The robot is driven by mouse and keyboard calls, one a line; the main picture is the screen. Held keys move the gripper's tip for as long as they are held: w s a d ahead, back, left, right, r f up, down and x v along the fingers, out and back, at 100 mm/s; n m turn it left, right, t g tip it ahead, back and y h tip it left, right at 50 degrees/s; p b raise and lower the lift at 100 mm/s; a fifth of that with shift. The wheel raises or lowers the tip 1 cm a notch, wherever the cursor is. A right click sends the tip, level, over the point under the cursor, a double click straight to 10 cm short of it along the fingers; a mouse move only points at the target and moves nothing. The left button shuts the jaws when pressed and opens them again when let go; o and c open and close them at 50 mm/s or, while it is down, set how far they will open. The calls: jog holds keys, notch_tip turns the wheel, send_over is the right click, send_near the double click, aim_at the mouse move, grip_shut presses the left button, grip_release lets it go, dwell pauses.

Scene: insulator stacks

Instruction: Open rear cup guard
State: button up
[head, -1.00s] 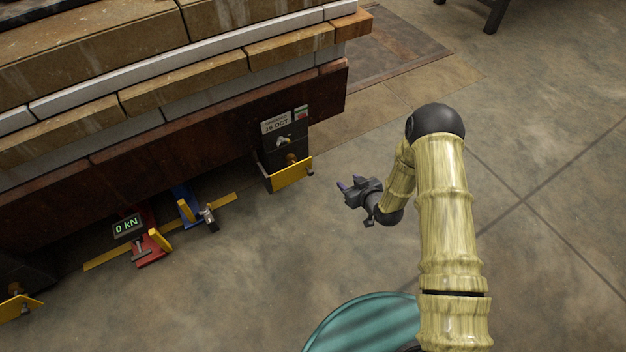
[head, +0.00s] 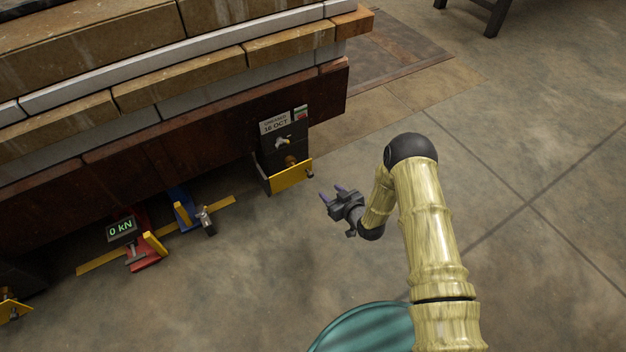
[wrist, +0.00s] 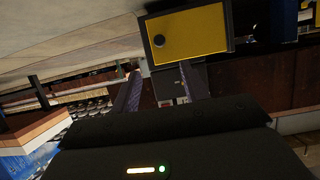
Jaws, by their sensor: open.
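A yellow guard plate (head: 291,177) stands across the lower front of a dark box (head: 284,148) under the right end of the stack. A brass-coloured part (head: 291,162) shows just above the plate's top edge. A small knob (head: 310,175) is at its right end. My gripper (head: 331,192) is open and empty, to the right of the plate and apart from it. In the wrist view the yellow plate (wrist: 200,32), with a dark round knob (wrist: 159,41), lies beyond the open fingers (wrist: 160,84). Another yellow plate (head: 14,309) shows at the lower left edge.
The stack's dark red-brown beam (head: 200,130) overhangs the boxes. A red jack-like device (head: 146,256) with a "0 kN" display and a blue one (head: 184,209) sit by a yellow floor strip (head: 100,264). The floor right of my arm is clear.

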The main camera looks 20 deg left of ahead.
aim_at(311, 176)
jog(key=b+x, duration=0.7)
jog(key=x, duration=0.5)
jog(key=shift+w+a+f, duration=0.1)
jog(key=shift+f, duration=0.15)
jog(key=shift+w+a, duration=0.3)
jog(key=shift+a, duration=0.05)
grip_shut()
